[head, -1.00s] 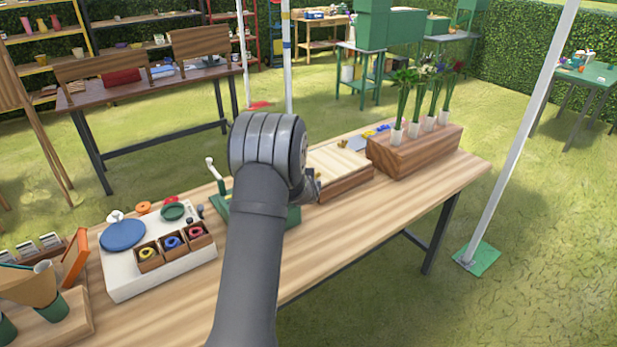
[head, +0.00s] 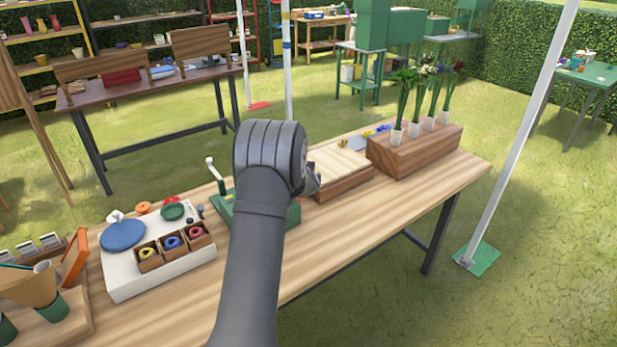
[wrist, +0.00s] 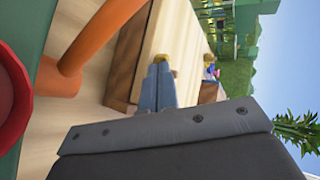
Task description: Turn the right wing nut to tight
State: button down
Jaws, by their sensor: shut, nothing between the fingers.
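The pale wooden press (head: 340,160) with a brown base lies on the bench, partly behind my arm. A small brass wing nut (head: 343,142) shows at its far edge in the head view. In the wrist view a small brass piece (wrist: 174,72) shows beside the tips of my gripper (wrist: 161,72); I cannot tell which nut it is or whether the fingers touch it. My gripper is shut and empty, over the press's pale board (wrist: 167,35). In the head view my arm mostly hides the gripper. How tight the nut is cannot be seen.
A wooden block (head: 415,150) with several flowers stands right of the press. A green device (head: 222,208) with a white-tipped lever stands left, partly behind my arm. A white tray (head: 150,277) with coloured rings is farther left. The bench's right front is clear.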

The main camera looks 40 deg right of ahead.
jog(key=shift+w+a, duration=0.2)
jog(key=shift+w, duration=0.3)
dwell(0.7)
jog(key=shift+w, duration=0.95)
jog(key=shift+d, duration=0.1)
dwell(0.3)
jog(key=shift+s+d, duration=0.4)
jog(key=shift+s, duration=0.45)
jog(key=w+a+v, duration=0.1)
jog(key=v, duration=1.6)
